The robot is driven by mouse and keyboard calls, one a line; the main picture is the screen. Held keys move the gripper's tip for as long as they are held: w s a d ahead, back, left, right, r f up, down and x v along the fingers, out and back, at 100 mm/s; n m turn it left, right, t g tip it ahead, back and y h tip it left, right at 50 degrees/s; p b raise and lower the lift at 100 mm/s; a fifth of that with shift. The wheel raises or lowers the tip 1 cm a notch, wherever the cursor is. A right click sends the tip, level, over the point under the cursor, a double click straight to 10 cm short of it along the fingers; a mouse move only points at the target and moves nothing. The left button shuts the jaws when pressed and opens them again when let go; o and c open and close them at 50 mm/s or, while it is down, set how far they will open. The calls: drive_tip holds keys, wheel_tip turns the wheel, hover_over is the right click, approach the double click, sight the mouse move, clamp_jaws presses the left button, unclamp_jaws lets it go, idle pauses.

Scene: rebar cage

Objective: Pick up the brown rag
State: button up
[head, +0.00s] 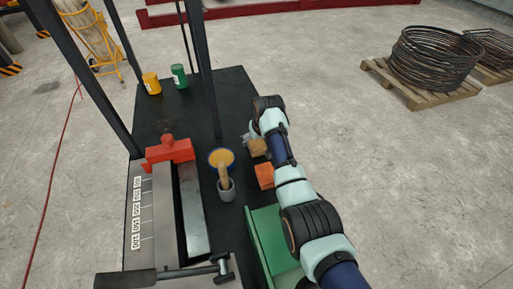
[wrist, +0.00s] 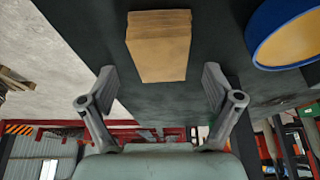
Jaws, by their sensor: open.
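The brown rag (head: 258,147) is a folded, block-like stack lying on the black table top, left of my arm's end. In the wrist view the brown rag (wrist: 158,45) shows at top centre, its layered edge at the top. My gripper (wrist: 160,82) is open, with one finger on each side of the picture and nothing between them. The rag appears just beyond the gap between the fingertips, with no visible contact. In the head view my gripper (head: 247,138) is partly hidden by my wrist, close to the rag.
An orange folded rag (head: 264,176) lies nearer the front. A blue-rimmed tub with yellow contents (head: 229,155) and a grey cup with a brush (head: 226,191) stand left. A green box (head: 264,238) is in front. A black post (head: 205,90) rises behind left.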

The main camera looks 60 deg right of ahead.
sight(257, 142)
drive_tip(key=b+x, duration=0.1)
drive_tip(key=x, duration=0.2)
drive_tip(key=shift+a+f, duration=0.1)
drive_tip(key=shift+f, duration=0.05)
drive_tip(key=c, duration=1.2)
wheel_tip(257, 142, up, 20)
drive_tip(key=p, duration=0.5)
drive_tip(key=shift+c, duration=0.2)
